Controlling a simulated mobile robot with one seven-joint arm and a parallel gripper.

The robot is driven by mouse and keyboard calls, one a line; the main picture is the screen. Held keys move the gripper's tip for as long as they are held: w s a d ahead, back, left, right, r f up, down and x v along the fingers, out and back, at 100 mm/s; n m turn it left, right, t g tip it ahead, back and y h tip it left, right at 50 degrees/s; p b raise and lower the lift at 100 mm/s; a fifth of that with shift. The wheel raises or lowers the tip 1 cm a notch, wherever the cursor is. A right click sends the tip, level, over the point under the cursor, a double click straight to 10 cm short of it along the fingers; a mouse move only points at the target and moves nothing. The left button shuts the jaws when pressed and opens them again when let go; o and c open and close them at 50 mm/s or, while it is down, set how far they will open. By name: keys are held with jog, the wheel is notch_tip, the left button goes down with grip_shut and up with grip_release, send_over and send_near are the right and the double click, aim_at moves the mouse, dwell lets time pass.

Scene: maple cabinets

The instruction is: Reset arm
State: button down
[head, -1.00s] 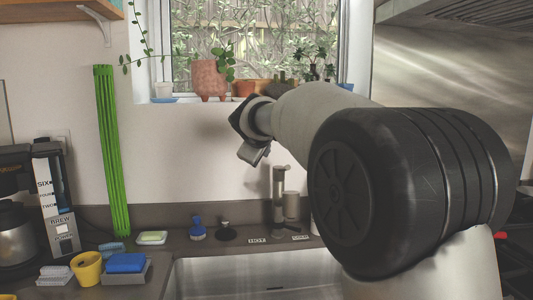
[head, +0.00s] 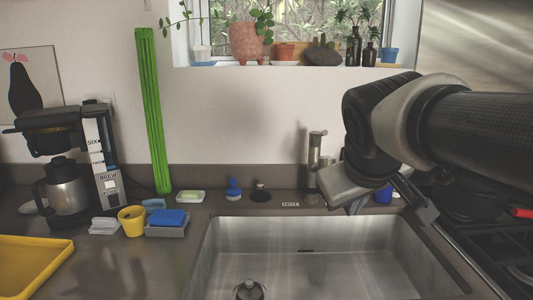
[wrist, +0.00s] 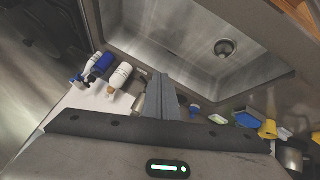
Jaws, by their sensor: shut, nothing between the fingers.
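My gripper (head: 425,212) is at the right in the head view, above the right back part of the sink. My arm enters from the right edge. The gripper is shut and empty; in the wrist view its fingers (wrist: 166,97) lie together. The steel sink (head: 310,235) is below and in front, with its drain (wrist: 225,47) clear in the wrist view. The gripper and wrist hide part of the counter behind the sink.
The faucet (head: 316,150) stands close left of my gripper. Bottles (wrist: 119,76) stand at the sink's edge. A yellow cup (head: 131,220), blue sponge (head: 168,217), coffee maker (head: 68,190) and yellow tray (head: 30,265) are left. The stove (head: 500,235) is right.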

jog(key=s+a+f+m+g+y, duration=0.2)
jog(key=s+f+m, duration=0.1)
jog(key=s+f, duration=0.85)
notch_tip(320, 180, up, 21)
jog(key=s+p, duration=0.1)
jog(key=p, duration=1.8)
jog(key=shift+s+d+f, duration=0.15)
jog(key=shift+s+f, duration=0.05)
jog(key=shift+s, duration=0.1)
